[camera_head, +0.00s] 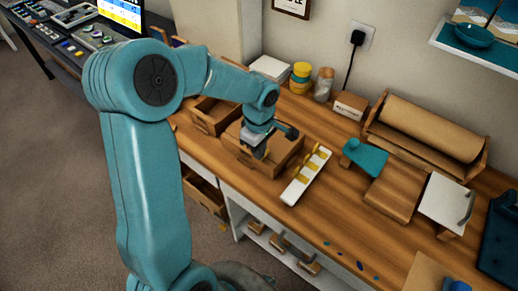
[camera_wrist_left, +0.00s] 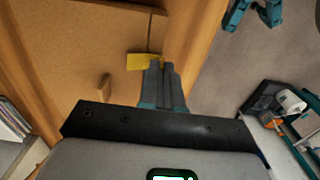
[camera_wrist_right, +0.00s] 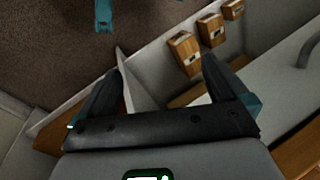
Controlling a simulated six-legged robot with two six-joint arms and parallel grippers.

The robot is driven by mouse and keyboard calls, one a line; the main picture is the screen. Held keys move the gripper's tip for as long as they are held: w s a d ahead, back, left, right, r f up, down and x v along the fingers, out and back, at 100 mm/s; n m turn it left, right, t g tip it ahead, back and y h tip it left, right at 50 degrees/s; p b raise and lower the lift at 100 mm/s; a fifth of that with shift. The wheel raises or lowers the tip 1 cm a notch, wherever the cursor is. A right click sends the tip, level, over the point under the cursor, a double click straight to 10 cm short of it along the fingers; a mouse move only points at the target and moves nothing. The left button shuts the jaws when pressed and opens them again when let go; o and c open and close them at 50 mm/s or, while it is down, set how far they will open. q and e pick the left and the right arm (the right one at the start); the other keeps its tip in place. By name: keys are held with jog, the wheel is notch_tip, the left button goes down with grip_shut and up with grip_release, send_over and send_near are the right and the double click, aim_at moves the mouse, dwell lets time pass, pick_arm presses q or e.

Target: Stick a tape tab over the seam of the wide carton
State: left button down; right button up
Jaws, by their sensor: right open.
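The wide brown carton (camera_head: 278,162) sits on the wooden bench, and its flat top (camera_wrist_left: 75,45) fills much of the left wrist view. A dark seam line (camera_wrist_left: 150,33) runs on the top toward a yellow tape tab (camera_wrist_left: 138,62). My left gripper (camera_head: 258,153) is over the carton; its fingers (camera_wrist_left: 162,68) are together at the tab's end. Whether the tab touches the carton I cannot tell. A white strip (camera_head: 293,188) with yellow tabs (camera_head: 313,162) lies right of the carton. My right gripper (camera_wrist_right: 160,75) is open and empty, away from the carton.
A smaller open brown box (camera_head: 203,120) stands left of the carton. A teal tape dispenser-like object (camera_head: 365,157), a paper roll (camera_head: 430,128) and a white board (camera_head: 446,200) are to the right. Wooden blocks (camera_wrist_right: 185,53) sit on a shelf below the bench.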

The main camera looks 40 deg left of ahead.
pick_arm(q)
jog(key=shift+f+b, duration=0.35)
dwell(0.3)
dwell(0.4)
jog(key=c, duration=1.3)
grip_release()
jog(key=shift+o, duration=0.2)
notch_tip(320, 180, up, 8)
jog(key=p, duration=0.5)
jog(key=shift+r, duration=0.1)
